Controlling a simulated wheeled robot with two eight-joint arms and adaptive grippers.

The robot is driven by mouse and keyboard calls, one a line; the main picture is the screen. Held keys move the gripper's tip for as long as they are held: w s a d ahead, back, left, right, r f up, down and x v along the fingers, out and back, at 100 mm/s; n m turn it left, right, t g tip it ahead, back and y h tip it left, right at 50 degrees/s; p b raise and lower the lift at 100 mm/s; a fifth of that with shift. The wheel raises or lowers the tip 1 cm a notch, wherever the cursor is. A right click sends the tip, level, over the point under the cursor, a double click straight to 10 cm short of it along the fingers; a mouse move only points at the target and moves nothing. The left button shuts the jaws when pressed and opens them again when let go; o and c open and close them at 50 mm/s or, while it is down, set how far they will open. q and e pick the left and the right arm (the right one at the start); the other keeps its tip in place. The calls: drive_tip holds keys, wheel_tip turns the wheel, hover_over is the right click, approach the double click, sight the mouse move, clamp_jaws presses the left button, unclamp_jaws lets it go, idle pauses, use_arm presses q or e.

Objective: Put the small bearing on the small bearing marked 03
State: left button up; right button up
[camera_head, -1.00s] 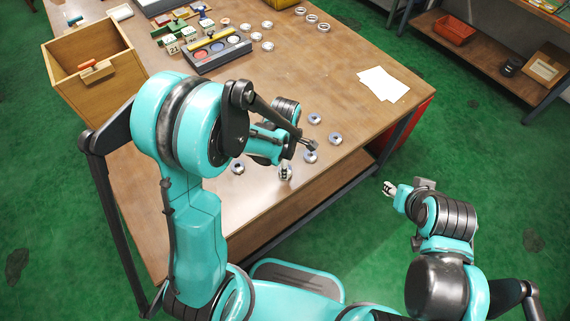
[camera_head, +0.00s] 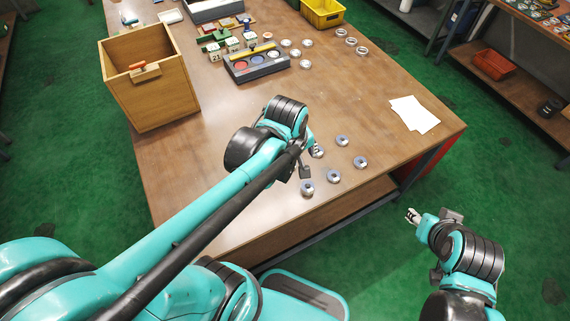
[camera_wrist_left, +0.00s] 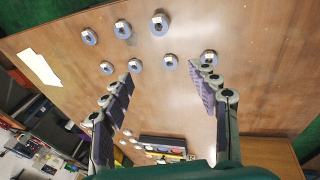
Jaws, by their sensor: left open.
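Several metal bearing rings with dark centres lie flat on the brown table near its front edge. In the head view they include a front ring (camera_head: 307,189), its right neighbour (camera_head: 334,177), a right ring (camera_head: 361,162), a back ring (camera_head: 341,141) and one partly behind my gripper (camera_head: 317,152). The left wrist view shows several rings, including a far one (camera_wrist_left: 159,24) with small light marks; I cannot read any number. My left gripper (camera_head: 309,160) is open and empty above the table, its fingers (camera_wrist_left: 160,85) wide apart. My right gripper (camera_head: 412,216) hangs off the table, its jaws unclear.
A wooden box (camera_head: 150,85) stands at the back left. A dark tray with coloured discs (camera_head: 256,64), more rings (camera_head: 306,64) and a yellow bin (camera_head: 322,14) are at the back. White paper (camera_head: 414,114) lies at the right. The middle of the table is clear.

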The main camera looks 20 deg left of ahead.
use_arm(q)
drive_tip(key=s+a+r+m+t, duration=0.2)
drive_tip(key=s+m, duration=0.3)
drive_tip(key=m, duration=0.5)
drive_tip(key=shift+s+r+m+t, duration=0.3)
drive_tip(key=shift+r+t, duration=0.25)
drive_tip(key=shift+t, duration=0.35)
